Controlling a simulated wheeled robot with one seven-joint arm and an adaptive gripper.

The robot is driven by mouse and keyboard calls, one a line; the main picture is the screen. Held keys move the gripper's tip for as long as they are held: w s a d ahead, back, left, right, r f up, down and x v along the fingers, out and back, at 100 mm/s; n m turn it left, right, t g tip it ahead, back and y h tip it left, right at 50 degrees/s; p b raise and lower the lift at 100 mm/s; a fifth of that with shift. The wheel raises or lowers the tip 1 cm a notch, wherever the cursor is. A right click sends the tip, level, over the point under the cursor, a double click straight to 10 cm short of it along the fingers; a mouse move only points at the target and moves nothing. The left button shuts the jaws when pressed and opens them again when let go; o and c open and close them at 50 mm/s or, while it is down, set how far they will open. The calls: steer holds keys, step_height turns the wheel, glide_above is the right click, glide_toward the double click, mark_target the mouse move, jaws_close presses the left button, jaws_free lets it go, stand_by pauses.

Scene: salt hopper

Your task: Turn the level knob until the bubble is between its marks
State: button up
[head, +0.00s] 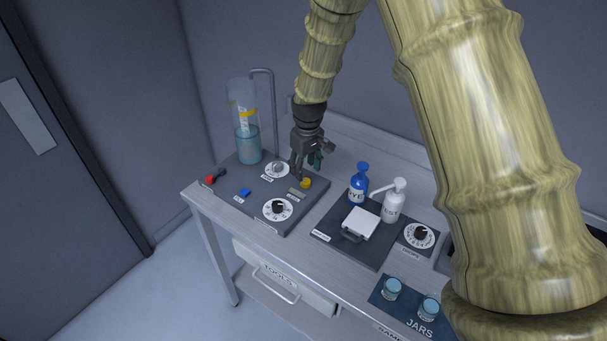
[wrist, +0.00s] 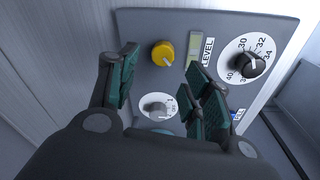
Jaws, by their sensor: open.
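The level knob (head: 306,183) is a yellow round knob on the dark panel; in the wrist view it (wrist: 162,54) has a pale pointer line towards the lower right. Beside it is the small greenish level vial (wrist: 194,50), with the LEVEL label (wrist: 208,52) along its side. The vial's bubble and marks are too small to make out. My gripper (head: 304,168) is over the back right of the panel. In the wrist view my gripper (wrist: 165,72) is open and empty, its fingers apart and the yellow knob beyond them, not gripped.
The panel also carries a grey knob (head: 277,169), a numbered black dial (head: 278,207), a blue button (head: 245,192) and a red-ended lever (head: 210,180). A clear cylinder of blue liquid (head: 249,143) stands behind. Blue (head: 358,186) and white (head: 393,204) bottles stand to the right.

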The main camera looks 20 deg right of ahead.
mark_target(306, 181)
steer(key=shift+g, duration=0.4)
steer(key=s, duration=0.1)
steer(key=s+f, duration=0.1)
steer(key=s, duration=0.1)
steer(key=s+f, duration=0.1)
steer(key=shift+s, duration=0.2)
steer(key=shift+d+r, duration=0.1)
steer(key=shift+r, duration=0.05)
steer(key=shift+g, duration=0.3)
steer(key=w+f, duration=0.4)
steer(key=w, duration=0.1)
steer(key=shift+w, duration=0.15)
steer(key=shift+c, duration=0.3)
steer(key=shift+w+f, duration=0.15)
steer(key=shift+w, duration=0.2)
steer(key=c, duration=0.4)
steer(key=shift+s+a, duration=0.15)
steer(key=shift+a, duration=0.05)
steer(key=c, duration=0.3)
steer(key=shift+s+r, duration=0.3)
steer(key=shift+c, duration=1.3)
steer(key=shift+s+d+r, duration=0.25)
steer(key=shift+s+r, duration=0.2)
steer(key=shift+s, duration=0.1)
steer(key=shift+w+f, duration=0.1)
steer(key=shift+w, duration=0.05)
